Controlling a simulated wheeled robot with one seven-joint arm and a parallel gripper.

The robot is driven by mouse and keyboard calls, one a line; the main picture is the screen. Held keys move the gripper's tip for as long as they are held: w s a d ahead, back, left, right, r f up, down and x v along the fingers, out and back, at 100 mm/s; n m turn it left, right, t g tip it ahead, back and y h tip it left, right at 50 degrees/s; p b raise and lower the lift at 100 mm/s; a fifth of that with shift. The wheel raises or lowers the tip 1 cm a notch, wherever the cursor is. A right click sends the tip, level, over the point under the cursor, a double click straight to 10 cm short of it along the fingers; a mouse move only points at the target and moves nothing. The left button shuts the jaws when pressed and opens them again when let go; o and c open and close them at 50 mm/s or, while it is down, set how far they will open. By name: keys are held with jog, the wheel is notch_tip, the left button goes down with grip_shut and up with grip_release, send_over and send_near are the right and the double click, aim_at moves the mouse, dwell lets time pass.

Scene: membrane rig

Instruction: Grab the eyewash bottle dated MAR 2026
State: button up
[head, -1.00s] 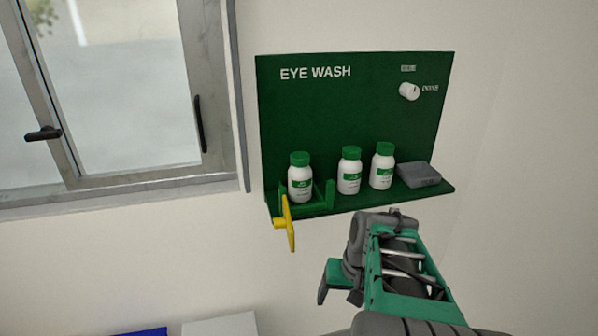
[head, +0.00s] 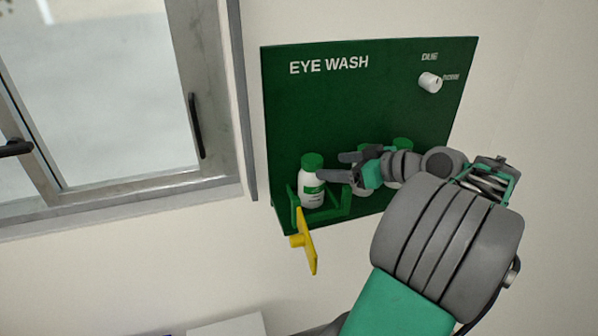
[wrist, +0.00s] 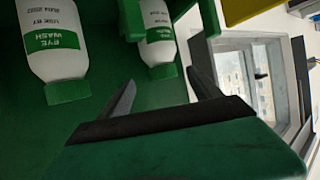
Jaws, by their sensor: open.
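A white eyewash bottle (head: 312,187) with a green cap stands in the green holder (head: 336,212) at the left end of the shelf. Two more bottles stand to its right, mostly hidden by my arm; the right one's green cap (head: 402,145) shows. My gripper (head: 340,167) is open and empty, pointing left, just right of the holder bottle. The wrist view is upside down: a bottle (wrist: 157,35) lies ahead between the finger lines, and a nearer bottle (wrist: 58,45) stands at left. Their date lines are too small to read surely.
The green EYE WASH panel (head: 365,105) backs the shelf. A white knob (head: 430,82) is at its upper right. A yellow lever (head: 307,245) sticks out below the holder. A window (head: 125,90) is at left. Room in front of the holder's left side is clear.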

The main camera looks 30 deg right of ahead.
aim_at(321, 164)
jog(key=w+b, duration=0.1)
jog(key=b, duration=0.1)
jog(key=shift+a+f+b, duration=0.15)
jog(key=shift+f+b, duration=0.25)
jog(key=shift+w+a+b, duration=0.45)
jog(key=shift+w+b, duration=0.2)
jog(key=shift+b, duration=0.05)
jog(key=p+x, duration=0.1)
jog(key=x, duration=0.4)
jog(key=shift+w+r+p, duration=0.1)
jog(key=shift+w+p, duration=0.05)
jog(key=shift+p, duration=0.25)
grip_shut()
